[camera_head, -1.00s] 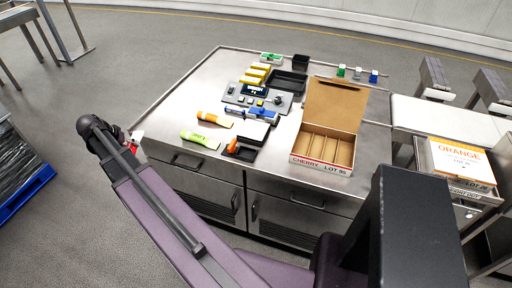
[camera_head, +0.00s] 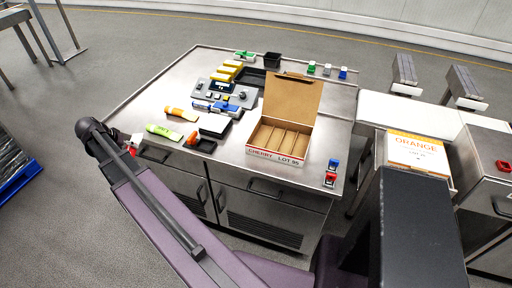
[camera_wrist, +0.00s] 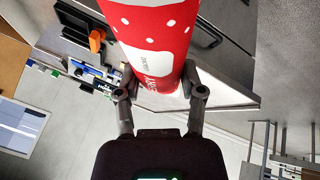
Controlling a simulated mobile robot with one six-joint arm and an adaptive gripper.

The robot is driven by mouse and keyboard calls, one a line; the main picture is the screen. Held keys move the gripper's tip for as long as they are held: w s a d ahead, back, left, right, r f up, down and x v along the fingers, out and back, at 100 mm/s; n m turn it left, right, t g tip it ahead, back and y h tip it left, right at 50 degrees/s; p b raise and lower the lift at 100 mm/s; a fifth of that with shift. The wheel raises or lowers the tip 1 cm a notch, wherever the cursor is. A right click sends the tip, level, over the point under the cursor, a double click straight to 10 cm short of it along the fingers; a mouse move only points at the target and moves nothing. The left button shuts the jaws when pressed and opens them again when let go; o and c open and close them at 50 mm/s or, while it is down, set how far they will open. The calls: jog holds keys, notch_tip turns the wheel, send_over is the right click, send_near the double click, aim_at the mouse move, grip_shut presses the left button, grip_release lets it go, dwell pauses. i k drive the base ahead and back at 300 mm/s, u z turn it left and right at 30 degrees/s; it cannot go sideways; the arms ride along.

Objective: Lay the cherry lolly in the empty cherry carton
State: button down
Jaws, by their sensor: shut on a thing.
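The cherry carton (camera_head: 276,156) stands open on the steel table, its brown lid raised at the back. Its lengthwise compartments look empty, and its front reads CHERRY LOT 95. My gripper (camera_wrist: 161,92) is shut on the cherry lolly (camera_wrist: 150,28), a red wrapper with white dots and a white label. In the head view, only a small red and white part of the lolly (camera_head: 135,142) shows beyond my arm, at the table's front left corner, well left of the carton. My fingers are mostly hidden there.
On the steel table (camera_head: 330,115), a control panel, trays, and yellow and green packs lie left of the carton. Small red and blue blocks (camera_head: 331,173) stand to its right. A closed ORANGE carton (camera_head: 417,150) sits further right. Bare tabletop lies around the carton's right side.

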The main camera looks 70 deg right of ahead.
aim_at(273, 142)
jog(key=u, duration=0.1)
jog(key=k, duration=1)
jog(key=z, duration=0.9)
